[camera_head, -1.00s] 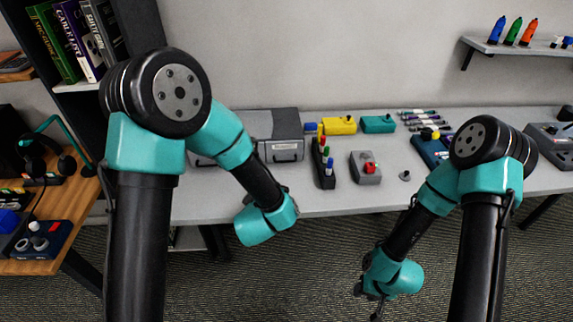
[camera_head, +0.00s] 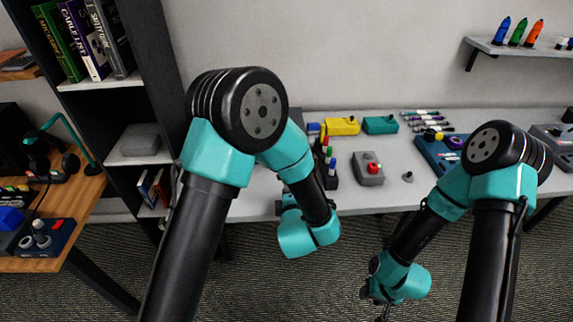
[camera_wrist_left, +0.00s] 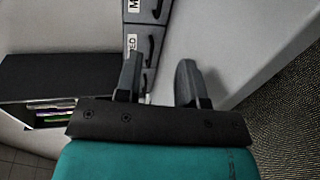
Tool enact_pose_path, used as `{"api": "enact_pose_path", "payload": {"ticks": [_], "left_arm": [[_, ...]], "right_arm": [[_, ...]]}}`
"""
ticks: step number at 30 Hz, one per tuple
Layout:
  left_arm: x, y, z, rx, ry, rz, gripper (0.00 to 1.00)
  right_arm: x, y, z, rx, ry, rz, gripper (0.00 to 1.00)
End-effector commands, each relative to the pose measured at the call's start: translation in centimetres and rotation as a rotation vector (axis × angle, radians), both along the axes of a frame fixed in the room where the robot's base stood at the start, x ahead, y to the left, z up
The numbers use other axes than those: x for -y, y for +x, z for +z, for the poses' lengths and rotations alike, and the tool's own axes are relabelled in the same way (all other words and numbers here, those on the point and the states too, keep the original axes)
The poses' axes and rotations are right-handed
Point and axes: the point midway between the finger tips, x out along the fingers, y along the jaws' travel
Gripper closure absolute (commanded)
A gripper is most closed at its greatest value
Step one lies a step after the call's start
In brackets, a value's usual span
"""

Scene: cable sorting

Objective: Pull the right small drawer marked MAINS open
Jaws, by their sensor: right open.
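In the left wrist view, a grey drawer unit shows at the top with small drawers and dark handles. One drawer front (camera_wrist_left: 158,10) carries a label that starts with M, cut off by the frame edge. The drawer beside it (camera_wrist_left: 146,48) has a label ending in ED. Both drawers look shut. My left gripper (camera_wrist_left: 158,80) is open, its two fingers apart with nothing between them, close to the ED drawer. In the head view, my left arm hides the drawer unit. My right gripper (camera_head: 381,309) is open and low, in front of the table, away from the drawers.
The grey table (camera_head: 390,195) holds a yellow box (camera_head: 341,126), a teal box (camera_head: 380,124), a grey box with a red button (camera_head: 369,169) and a pen holder (camera_head: 329,177). A dark shelf (camera_head: 155,60) stands at the left. Floor is free before the table.

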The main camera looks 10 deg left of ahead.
Motion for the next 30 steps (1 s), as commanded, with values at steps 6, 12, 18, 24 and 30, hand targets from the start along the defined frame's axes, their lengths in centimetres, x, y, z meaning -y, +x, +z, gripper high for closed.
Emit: {"api": "enact_pose_path", "payload": {"ticks": [6,12,18,24,30], "left_arm": [[-0.3,1.5,-0.3,0.0,0.0,0.001,0.64],[-0.9,4.4,-1.0,0.001,0.0,0.003,0.64],[-1.4,7.7,-1.8,-0.001,0.0,0.002,0.64],[-2.0,11.0,-2.5,0.0,0.001,0.003,0.64],[-2.6,14.2,-3.2,0.0,0.0,0.002,0.64]], "right_arm": [[0.0,0.0,0.0,0.0,0.0,0.0,0.57],[0.0,0.0,0.0,0.0,0.0,0.0,0.57],[0.0,0.0,0.0,0.0,0.0,0.0,0.57],[0.0,0.0,0.0,0.0,0.0,0.0,0.57],[0.0,0.0,0.0,0.0,0.0,0.0,0.57]]}}
